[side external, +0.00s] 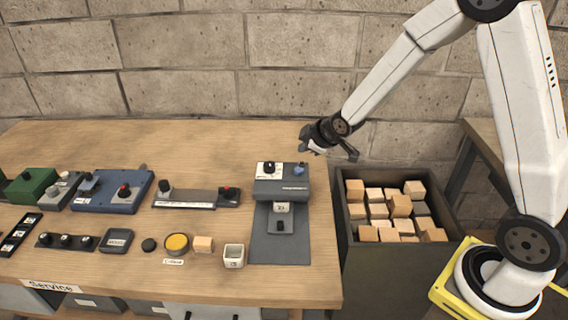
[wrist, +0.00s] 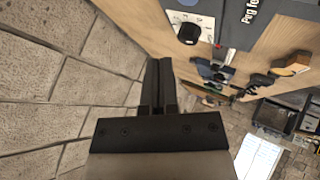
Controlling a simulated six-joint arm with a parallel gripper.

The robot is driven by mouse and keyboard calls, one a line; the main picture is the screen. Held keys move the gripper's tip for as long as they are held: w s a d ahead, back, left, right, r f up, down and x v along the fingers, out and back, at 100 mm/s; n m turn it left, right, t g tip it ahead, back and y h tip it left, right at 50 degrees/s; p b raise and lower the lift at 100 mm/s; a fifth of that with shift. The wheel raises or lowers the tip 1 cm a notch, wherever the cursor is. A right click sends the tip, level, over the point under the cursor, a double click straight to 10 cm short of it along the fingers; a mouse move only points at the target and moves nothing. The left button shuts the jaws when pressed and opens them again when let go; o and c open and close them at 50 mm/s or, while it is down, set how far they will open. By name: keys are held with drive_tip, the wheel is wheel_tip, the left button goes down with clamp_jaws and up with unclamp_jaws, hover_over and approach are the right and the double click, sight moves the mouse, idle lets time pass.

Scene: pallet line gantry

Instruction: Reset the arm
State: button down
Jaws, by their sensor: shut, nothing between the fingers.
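My gripper (side external: 328,147) is in the air above the right end of the wooden workbench, above and to the right of a grey device with knobs (side external: 281,183). In the wrist view my gripper (wrist: 158,64) has its two dark fingers together, with nothing between them. It touches nothing that I can see. The arm reaches in from the right.
A crate (side external: 347,222) of wooden blocks stands right of the bench (side external: 215,150). A block wall is behind.

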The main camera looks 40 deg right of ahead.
drive_tip(key=s+a+m+g, duration=0.2)
drive_tip(key=s+m+g, duration=0.1)
drive_tip(key=s, duration=0.7)
drive_tip(key=s+a+m+g, duration=0.3)
drive_tip(key=s+m, duration=0.1)
drive_tip(key=s, duration=0.6)
drive_tip(key=shift+s+r+m+y, duration=0.25)
drive_tip(key=shift+s+m+y, duration=0.05)
drive_tip(key=shift+s+m, duration=0.1)
